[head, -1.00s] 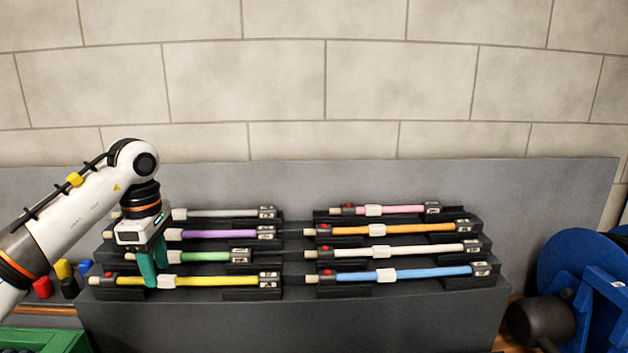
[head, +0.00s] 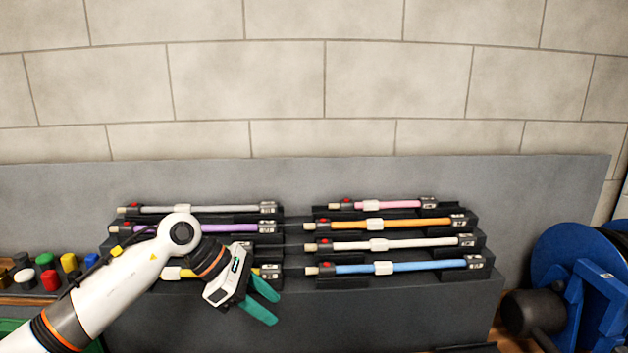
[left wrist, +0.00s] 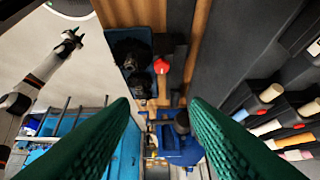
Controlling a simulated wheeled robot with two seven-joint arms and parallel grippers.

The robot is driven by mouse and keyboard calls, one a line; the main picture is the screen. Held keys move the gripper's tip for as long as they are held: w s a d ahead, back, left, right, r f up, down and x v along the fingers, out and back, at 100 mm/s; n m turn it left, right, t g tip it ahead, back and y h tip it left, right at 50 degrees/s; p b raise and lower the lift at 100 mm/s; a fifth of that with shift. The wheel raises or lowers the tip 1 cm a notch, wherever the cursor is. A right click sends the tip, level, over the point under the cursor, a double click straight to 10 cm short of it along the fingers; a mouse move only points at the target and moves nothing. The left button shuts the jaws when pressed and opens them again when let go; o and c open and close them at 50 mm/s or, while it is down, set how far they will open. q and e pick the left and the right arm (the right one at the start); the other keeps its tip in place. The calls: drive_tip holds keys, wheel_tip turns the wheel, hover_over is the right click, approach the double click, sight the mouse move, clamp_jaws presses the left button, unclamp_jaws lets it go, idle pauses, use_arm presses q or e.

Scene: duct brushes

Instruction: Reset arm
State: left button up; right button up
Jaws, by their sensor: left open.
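My left gripper (head: 270,305) is in front of the gap between the two columns of rods, its green fingers apart and pointing down to the right. In the left wrist view its two fingers (left wrist: 160,112) are spread with nothing between them. My left arm covers parts of the yellow rod (head: 172,273) and the purple rod (head: 215,230), and hides the green rod.
The grey rod (head: 225,210) lies behind. Pink (head: 400,204), orange (head: 415,223), white (head: 420,244) and blue (head: 415,267) rods rest in black holders at right. Several coloured caps (head: 47,280) stand at left. A blue reel (head: 570,255) stands at right.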

use_arm(q)
drive_tip(key=s+d+r+n+t+h, duration=0.1)
drive_tip(key=s+d+r+n+h, duration=0.15)
drive_tip(key=d+h, duration=0.25)
drive_tip(key=s+d+r+n+t+h, duration=0.1)
drive_tip(key=s+d+r+n+h, duration=0.15)
drive_tip(key=d+h, duration=0.3)
drive_tip(key=w+a+f+n+t+y, duration=0.15)
drive_tip(key=a+n+t+y, duration=0.6)
drive_tip(key=n, duration=0.85)
drive_tip(key=w+a+f+n+t+y, duration=0.1)
drive_tip(key=a+f+n+t+y, duration=0.3)
drive_tip(key=n+t, duration=0.85)
drive_tip(key=s+a+f+n+g+y, duration=0.4)
drive_tip(key=a+f+n+g+y, duration=0.25)
drive_tip(key=f+n, duration=0.4)
drive_tip(key=s+a+f+n+g, duration=0.2)
drive_tip(key=s+f+n+g, duration=0.35)
drive_tip(key=s, duration=0.65)
drive_tip(key=s+a+f+n+g, duration=0.25)
drive_tip(key=s+f+g, duration=0.55)
drive_tip(key=s, duration=0.4)
wheel_tip(320, 180, down, 28)
drive_tip(key=s, duration=0.2)
drive_tip(key=s+a+f+g, duration=0.1)
drive_tip(key=s+a+f, duration=0.1)
drive_tip(key=s+f, duration=1.3)
drive_tip(key=shift+s+a+y, duration=0.35)
drive_tip(key=shift+y, duration=0.1)
